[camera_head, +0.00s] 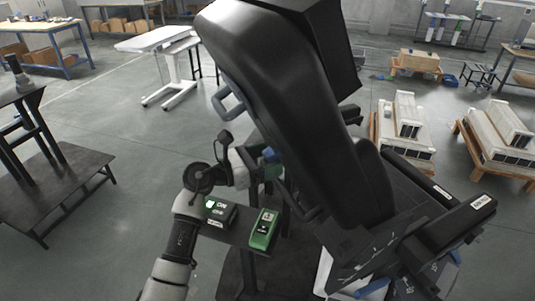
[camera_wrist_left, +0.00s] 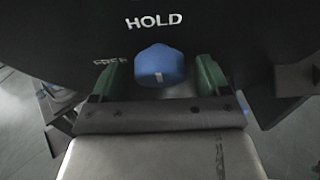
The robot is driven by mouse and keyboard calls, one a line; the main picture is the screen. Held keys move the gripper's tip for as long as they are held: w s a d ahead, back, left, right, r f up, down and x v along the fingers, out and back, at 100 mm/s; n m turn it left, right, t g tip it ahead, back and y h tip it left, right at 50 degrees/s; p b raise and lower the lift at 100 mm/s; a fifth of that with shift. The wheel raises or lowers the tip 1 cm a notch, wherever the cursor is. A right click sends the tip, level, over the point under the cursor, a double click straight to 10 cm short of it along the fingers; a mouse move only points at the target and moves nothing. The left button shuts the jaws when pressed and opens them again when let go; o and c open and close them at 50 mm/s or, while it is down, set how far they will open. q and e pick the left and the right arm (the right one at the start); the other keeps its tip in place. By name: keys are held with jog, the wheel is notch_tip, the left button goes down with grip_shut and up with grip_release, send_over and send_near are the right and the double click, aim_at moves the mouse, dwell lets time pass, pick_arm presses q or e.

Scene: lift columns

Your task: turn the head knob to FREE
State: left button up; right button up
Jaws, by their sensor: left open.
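The blue head knob (camera_wrist_left: 160,62) is in the left wrist view, on a dark panel. White HOLD lettering (camera_wrist_left: 154,21) stands above it. FREE lettering (camera_wrist_left: 109,61) is to its left, partly hidden by a finger. A small white mark shows low on the knob's face. My left gripper (camera_wrist_left: 157,78) is open, with one green finger on each side of the knob and visible gaps between. In the head view my left arm reaches up from the bottom to the blue knob (camera_head: 270,154), beside the large black padded unit (camera_head: 295,100). My right gripper is not in view.
A black box with a lit display (camera_head: 219,211) and a green handheld device (camera_head: 264,229) stand on a small dark shelf close to my left arm. A dark platform (camera_head: 60,190) is at left. White units on pallets (camera_head: 403,130) stand at right. Open floor lies at left.

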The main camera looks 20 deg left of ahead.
pick_arm(q)
jog(key=shift+w+d, duration=0.15)
jog(key=c, duration=0.9)
